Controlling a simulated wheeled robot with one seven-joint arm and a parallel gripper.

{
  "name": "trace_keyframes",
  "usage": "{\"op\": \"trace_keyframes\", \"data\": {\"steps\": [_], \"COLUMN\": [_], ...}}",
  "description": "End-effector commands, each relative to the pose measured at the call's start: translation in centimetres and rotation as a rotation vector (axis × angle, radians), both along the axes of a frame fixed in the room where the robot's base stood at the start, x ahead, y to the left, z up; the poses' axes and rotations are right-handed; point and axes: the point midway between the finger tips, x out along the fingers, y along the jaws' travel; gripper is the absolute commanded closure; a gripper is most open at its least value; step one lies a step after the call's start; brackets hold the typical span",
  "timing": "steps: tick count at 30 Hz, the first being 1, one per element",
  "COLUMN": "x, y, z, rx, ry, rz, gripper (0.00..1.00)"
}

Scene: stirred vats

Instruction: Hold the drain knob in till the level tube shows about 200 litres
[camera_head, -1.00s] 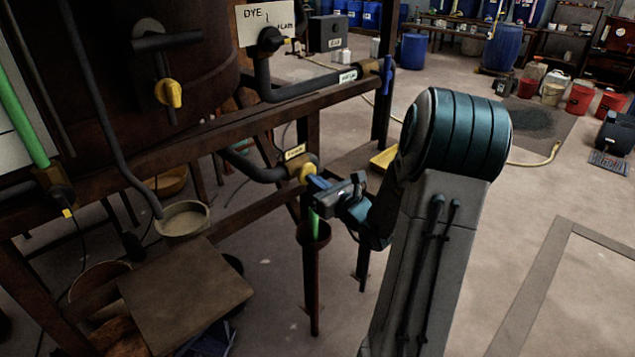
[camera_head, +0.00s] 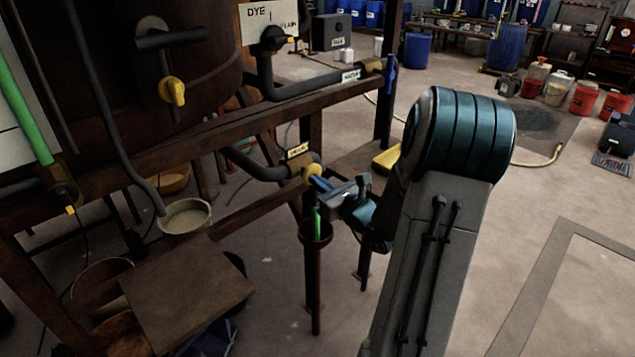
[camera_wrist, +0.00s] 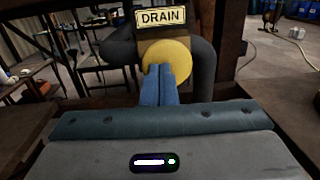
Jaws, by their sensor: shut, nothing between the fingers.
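The round yellow drain knob (camera_head: 313,172) is on the end of a dark pipe, under a label reading DRAIN (camera_wrist: 163,17). My gripper (camera_head: 321,184) is shut and empty. In the wrist view its blue fingertips (camera_wrist: 158,70) overlap the lower middle of the yellow knob (camera_wrist: 168,55) and seem to touch it; how far in the knob is cannot be told. Green liquid (camera_head: 317,225) shows under the outlet, at the mouth of a rusty standpipe (camera_head: 314,255). The level tube (camera_head: 25,110), filled green, runs off the left edge; its liquid top and any litre marks are out of view.
The rusty vat (camera_head: 120,70) stands on a frame whose beam (camera_head: 230,125) passes above the drain. A yellow valve handle (camera_head: 172,91) and a blue one (camera_head: 390,75) are nearby. A board (camera_head: 185,292) lies lower left.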

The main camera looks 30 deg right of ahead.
Motion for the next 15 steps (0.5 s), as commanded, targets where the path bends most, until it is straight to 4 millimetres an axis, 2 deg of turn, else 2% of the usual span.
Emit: {"op": "trace_keyframes", "data": {"steps": [6, 9, 15], "x": [-4.7, -6.9, -10.0], "y": [-1.5, -1.6, -1.9], "z": [-0.5, -0.6, -0.8], "rx": [0.001, 0.002, 0.001], "ry": [0.006, 0.008, 0.008], "rz": [-0.016, -0.008, 0.000], "gripper": [1.00, 1.00, 1.00]}}
